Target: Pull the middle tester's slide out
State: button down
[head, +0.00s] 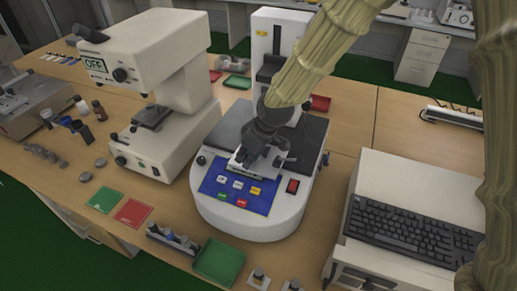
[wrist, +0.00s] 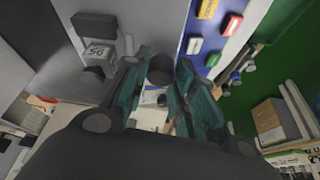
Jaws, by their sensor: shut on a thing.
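The middle tester (head: 250,215) is a white rounded machine with a dark grey top and a blue front panel. Its slide (head: 262,163) shows as a light metal piece just above the blue panel, partly hidden by my gripper (head: 246,158). My gripper reaches down over the tester's front. In the wrist view, my gripper's fingers (wrist: 166,95) are closed around a dark round knob (wrist: 160,70). Whether that knob belongs to the slide, I cannot tell. A block marked 56 (wrist: 100,52) sits left of the fingers in that view.
A white tester with a display (head: 145,60) stands left. A cream box with a black keyboard (head: 410,230) stands right. A green tray (head: 218,260) and a small rack (head: 172,240) lie in front. Green and red cards (head: 132,213) lie front left.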

jog(key=shift+w+d+f, duration=0.1)
jog(key=shift+w, duration=0.2)
jog(key=c, duration=1.2)
grip_release()
jog(key=shift+o, duration=0.2)
jog(key=shift+d, duration=0.1)
jog(key=v, duration=1.2)
jog(key=shift+d, duration=0.1)
